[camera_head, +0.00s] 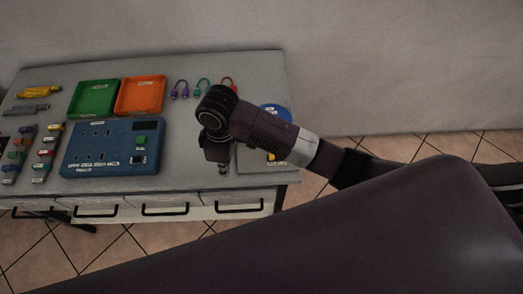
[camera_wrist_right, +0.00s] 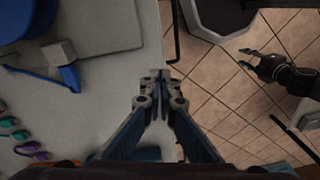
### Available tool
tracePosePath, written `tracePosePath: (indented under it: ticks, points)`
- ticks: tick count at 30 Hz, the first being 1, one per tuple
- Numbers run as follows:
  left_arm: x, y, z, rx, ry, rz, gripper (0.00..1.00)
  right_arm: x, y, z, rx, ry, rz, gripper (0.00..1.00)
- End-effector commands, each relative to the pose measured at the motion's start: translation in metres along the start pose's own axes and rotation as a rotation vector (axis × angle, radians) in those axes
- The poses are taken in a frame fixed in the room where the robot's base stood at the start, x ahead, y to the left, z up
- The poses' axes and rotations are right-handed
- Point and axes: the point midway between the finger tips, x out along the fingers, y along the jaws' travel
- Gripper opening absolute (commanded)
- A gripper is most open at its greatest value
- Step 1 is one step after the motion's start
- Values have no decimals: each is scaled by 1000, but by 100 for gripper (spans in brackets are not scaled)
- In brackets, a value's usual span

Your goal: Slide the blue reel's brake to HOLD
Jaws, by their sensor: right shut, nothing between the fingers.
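The blue reel (camera_head: 275,108) shows at the table's right end in the head view, partly hidden behind my right arm. In the right wrist view the blue reel (camera_wrist_right: 22,18) is cut off at the top left corner. A grey and blue fitting (camera_wrist_right: 62,55) lies beside it; I cannot tell whether it is the brake, and no HOLD mark is readable. My right gripper (camera_head: 223,172) is over the table's front right part, its fingertips (camera_wrist_right: 158,76) together and empty, apart from the reel. My left gripper (camera_wrist_right: 250,60) shows small over the floor in the wrist view.
A blue socket panel (camera_head: 112,147), a green tray (camera_head: 95,98) and an orange tray (camera_head: 140,95) stand left of my right gripper. Several coloured cables lie behind it and at the far left. The table's front edge has drawers with handles (camera_head: 165,210).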

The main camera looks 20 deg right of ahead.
Motion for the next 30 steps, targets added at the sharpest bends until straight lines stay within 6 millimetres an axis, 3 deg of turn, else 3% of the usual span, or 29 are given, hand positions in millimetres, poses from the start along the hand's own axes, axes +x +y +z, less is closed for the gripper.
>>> tracePosePath:
  ticks: [1, 9, 15, 20, 30]
  points:
    - [-1, 0, 0, 0, 0, 0, 33, -12, 13, 0, -40, -44, 22, 0]
    - [-2, 1, -1, 2, 1, 1, 33, -59, 54, 18, -165, -256, 74, 0]
    - [-4, 1, -1, 3, 1, 1, 33, -69, 65, 26, -184, -311, 83, 0]
    - [-9, 1, -1, 3, 1, 1, 33, -54, 66, 32, -182, -315, 81, 0]
    - [-26, 0, -3, 2, 1, 1, 33, 13, 74, 53, -181, -313, 81, 0]
